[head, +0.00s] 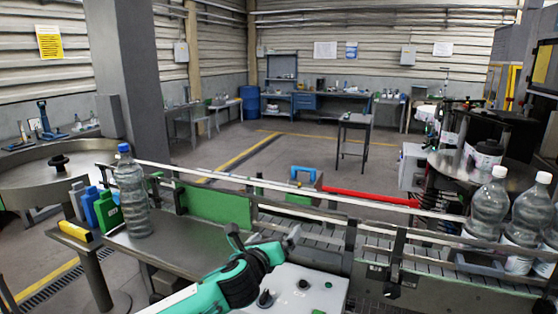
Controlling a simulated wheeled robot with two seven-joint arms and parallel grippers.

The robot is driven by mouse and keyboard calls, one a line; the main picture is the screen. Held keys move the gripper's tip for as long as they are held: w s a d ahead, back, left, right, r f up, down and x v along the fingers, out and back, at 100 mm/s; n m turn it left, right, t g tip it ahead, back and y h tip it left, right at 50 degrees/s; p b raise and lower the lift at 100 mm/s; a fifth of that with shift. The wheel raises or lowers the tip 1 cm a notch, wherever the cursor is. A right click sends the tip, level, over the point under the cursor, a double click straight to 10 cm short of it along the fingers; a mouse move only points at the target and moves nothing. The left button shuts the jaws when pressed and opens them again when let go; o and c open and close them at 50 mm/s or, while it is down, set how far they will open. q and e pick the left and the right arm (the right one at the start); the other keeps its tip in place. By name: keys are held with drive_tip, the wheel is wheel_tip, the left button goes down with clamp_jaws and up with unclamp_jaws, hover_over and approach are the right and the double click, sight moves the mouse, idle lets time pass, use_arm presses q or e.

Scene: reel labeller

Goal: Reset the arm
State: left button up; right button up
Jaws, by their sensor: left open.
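My left arm (225,285), teal and white, comes in from the bottom left. My left gripper (265,238) is open, its dark fingers spread apart, with nothing seen between them. It is in front of the conveyor's near side, by a white control box (305,287) with dark knobs. My right arm and gripper are not in view.
A clear bottle with a blue cap (131,195) stands upright on a metal plate left of my gripper, beside small coloured containers (90,208). White-capped bottles (490,205) stand at the right of the conveyor (325,235). A grey column (145,90) rises at left.

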use_arm(q)
drive_tip(key=s+a+f+n+g+y, duration=0.2)
drive_tip(key=s+a+f+n+g, duration=0.15)
drive_tip(key=s+f+n, duration=0.6)
drive_tip(key=s+a+f+n+g+y, duration=0.1)
drive_tip(key=s+a+f+n+g, duration=0.1)
drive_tip(key=s+a+f+n, duration=0.55)
drive_tip(key=s+a+f+n+g+y, duration=0.1)
drive_tip(key=s+a+f+n+g, duration=0.25)
drive_tip(key=s, duration=0.55)
drive_tip(key=s+a+f+n+g+y, duration=0.1)
drive_tip(key=s+a+f+n, duration=0.25)
drive_tip(key=s+n, duration=0.45)
drive_tip(key=s+a+f+n+g+y, duration=0.1)
drive_tip(key=s+a+f+n+g, duration=0.25)
drive_tip(key=s, duration=0.65)
wheel_tip(320, 180, down, 32)
drive_tip(key=s+n, duration=0.1)
drive_tip(key=s, duration=0.1)
drive_tip(key=s+a+f, duration=0.1)
drive_tip(key=s+f, duration=0.8)
drive_tip(key=s+a+f+g, duration=0.1)
drive_tip(key=s+a+f, duration=0.1)
drive_tip(key=s+f, duration=0.7)
drive_tip(key=shift+s+a+f, duration=0.15)
drive_tip(key=shift+a+f, duration=0.15)
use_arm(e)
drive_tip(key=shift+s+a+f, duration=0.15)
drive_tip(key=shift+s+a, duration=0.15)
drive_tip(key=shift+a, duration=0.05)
